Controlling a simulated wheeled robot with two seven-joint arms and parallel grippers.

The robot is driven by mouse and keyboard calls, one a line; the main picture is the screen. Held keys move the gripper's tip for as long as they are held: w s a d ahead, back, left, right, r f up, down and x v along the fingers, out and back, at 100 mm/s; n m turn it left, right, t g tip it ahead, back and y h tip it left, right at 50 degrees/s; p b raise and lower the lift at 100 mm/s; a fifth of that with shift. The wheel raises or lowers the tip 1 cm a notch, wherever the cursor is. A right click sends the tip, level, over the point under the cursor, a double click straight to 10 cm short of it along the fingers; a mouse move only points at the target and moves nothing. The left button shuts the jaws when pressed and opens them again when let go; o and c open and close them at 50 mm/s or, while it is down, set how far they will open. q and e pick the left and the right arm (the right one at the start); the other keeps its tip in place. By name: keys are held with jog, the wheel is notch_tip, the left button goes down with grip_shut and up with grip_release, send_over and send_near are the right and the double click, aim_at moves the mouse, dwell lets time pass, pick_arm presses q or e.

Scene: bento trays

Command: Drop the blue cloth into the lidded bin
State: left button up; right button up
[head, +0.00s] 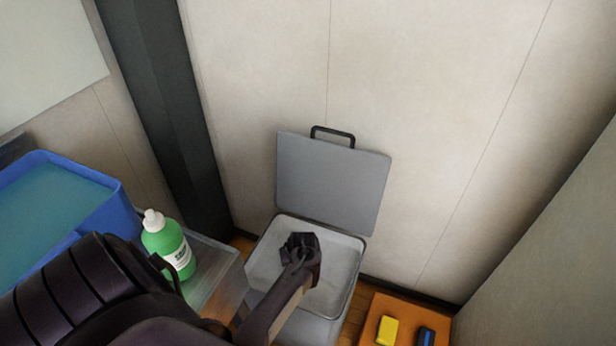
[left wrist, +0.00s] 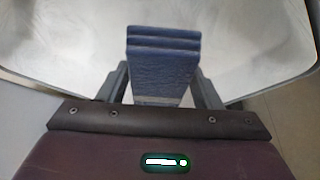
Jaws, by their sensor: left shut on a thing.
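The lidded bin (head: 353,250) is grey with a pale inside. Its lid (head: 332,185) stands open against the wall, with a black handle at the top. My left gripper (head: 300,250) is over the bin's opening. In the left wrist view my left gripper (left wrist: 163,95) is shut on the folded blue cloth (left wrist: 163,60), and the bin's pale inside lies behind it. In the head view the cloth cannot be made out apart from the dark gripper. My right gripper is not in view.
A green bottle (head: 166,243) with a white cap stands on a clear-sided surface left of the bin. A blue tub (head: 100,188) is farther left. An orange surface (head: 372,312) at the lower right holds a yellow item (head: 387,330) and a dark blue item (head: 426,337).

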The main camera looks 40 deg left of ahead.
pick_arm(q)
jog(key=shift+f, duration=0.3)
jog(key=o, duration=1)
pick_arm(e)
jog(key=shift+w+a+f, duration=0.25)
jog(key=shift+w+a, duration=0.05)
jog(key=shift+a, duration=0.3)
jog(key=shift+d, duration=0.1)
pick_arm(q)
jog(key=shift+s+d+r, duration=0.1)
jog(key=shift+d+r, duration=0.05)
jog(key=shift+r, duration=0.4)
jog(key=p+v, duration=0.2)
jog(key=v, duration=0.5)
jog(key=shift+f, duration=0.1)
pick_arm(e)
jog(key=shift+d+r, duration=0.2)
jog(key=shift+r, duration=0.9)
pick_arm(q)
jog(key=shift+d+f, duration=0.1)
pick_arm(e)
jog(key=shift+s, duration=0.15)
